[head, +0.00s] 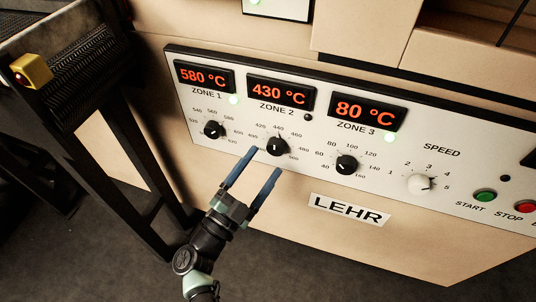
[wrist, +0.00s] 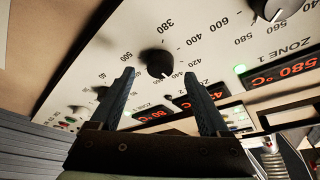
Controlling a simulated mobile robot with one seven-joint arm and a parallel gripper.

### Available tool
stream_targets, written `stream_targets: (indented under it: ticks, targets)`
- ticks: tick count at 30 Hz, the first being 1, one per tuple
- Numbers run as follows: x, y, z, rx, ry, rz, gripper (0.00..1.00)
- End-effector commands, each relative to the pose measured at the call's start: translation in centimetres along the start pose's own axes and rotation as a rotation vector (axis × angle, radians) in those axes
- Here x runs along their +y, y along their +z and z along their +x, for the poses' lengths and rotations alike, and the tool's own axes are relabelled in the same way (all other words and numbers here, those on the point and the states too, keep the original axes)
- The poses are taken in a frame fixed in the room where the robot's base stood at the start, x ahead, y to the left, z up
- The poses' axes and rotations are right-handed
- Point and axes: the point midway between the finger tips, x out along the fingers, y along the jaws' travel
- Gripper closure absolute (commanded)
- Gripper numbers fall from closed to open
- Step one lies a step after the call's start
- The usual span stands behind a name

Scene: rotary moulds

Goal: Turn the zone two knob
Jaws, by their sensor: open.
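The zone 2 knob (head: 277,146) is a black round knob with a white mark pointing roughly up, on the white control panel (head: 185,112). Its display (head: 282,92) above reads 430 °C, and the lamp (head: 308,117) beside it is dark. My gripper (head: 267,160) is open and empty, its two blue fingers reaching toward the panel just below the knob in the head view. In the wrist view the zone 2 knob (wrist: 160,62) shows beyond and between the spread fingertips (wrist: 159,73). The fingers look apart from it.
The zone 1 knob (head: 213,129) and zone 3 knob (head: 346,164) flank it, with green lamps lit above. A white speed knob (head: 420,184), green start button (head: 485,195) and red stop button (head: 525,207) are to the right. A dark conveyor frame (head: 88,85) stands left.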

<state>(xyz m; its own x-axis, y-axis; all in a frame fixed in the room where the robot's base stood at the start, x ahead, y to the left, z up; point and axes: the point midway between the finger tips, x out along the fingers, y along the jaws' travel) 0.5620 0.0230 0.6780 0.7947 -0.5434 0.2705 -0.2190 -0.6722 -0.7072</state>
Motion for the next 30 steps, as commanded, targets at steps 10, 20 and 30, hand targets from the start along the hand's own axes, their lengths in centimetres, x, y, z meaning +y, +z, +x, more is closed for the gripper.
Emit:
stream_targets:
  ticks: [10,20,30]
  targets:
    - [-0.1,0.0,-7.5,-0.005,-0.002,-0.002,0.20]
    - [0.0,0.0,-9.8,0.000,0.000,-0.001,0.20]
    - [0.0,0.0,-9.8,0.000,0.000,-0.001,0.20]
